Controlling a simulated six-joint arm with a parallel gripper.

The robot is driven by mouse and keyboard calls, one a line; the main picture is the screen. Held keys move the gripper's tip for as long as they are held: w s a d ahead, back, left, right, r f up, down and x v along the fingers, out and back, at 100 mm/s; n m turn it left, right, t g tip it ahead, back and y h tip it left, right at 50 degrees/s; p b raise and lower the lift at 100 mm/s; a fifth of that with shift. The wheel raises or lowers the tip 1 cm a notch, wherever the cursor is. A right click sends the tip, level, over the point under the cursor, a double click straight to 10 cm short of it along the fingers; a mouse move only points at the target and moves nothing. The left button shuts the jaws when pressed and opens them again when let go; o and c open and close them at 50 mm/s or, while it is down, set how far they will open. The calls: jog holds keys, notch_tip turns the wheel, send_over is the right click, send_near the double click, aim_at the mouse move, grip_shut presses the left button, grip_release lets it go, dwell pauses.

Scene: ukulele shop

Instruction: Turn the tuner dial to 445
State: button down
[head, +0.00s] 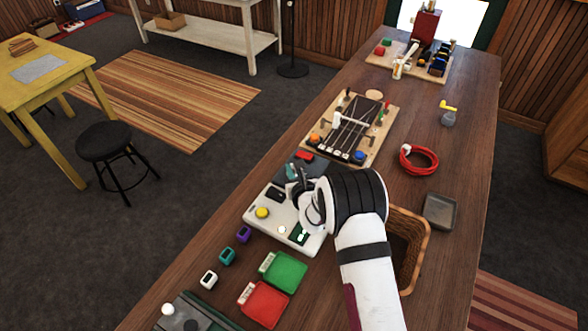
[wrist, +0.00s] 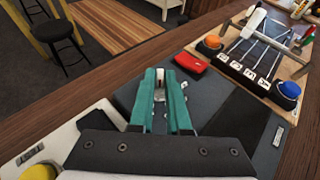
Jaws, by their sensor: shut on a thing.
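My gripper (head: 293,173) reaches over the dark grey unit at the far end of the white panel (head: 285,224). Its teal fingers (wrist: 161,88) point forward and are close together in the wrist view. They are shut on a small pale upright piece (wrist: 160,78), which seems to be the tuner dial. The fingers cover most of it. The dark grey surface (wrist: 215,105) lies around and below it. I cannot read any scale or number, so the dial's setting is not visible. In the head view my arm and gripper hide much of the panel.
A red block (wrist: 192,62) lies just beyond the fingers. A stringed board (head: 352,128) with orange and blue knobs stands farther back. A yellow button (head: 262,213) is on the white panel. A wicker basket (head: 420,232), grey tray (head: 440,210) and red cable coil (head: 418,160) are to the right.

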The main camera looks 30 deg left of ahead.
jog(key=shift+a, duration=0.1)
jog(key=c, duration=0.9)
grip_release()
jog(key=v, duration=1.6)
jog(key=shift+w, duration=0.1)
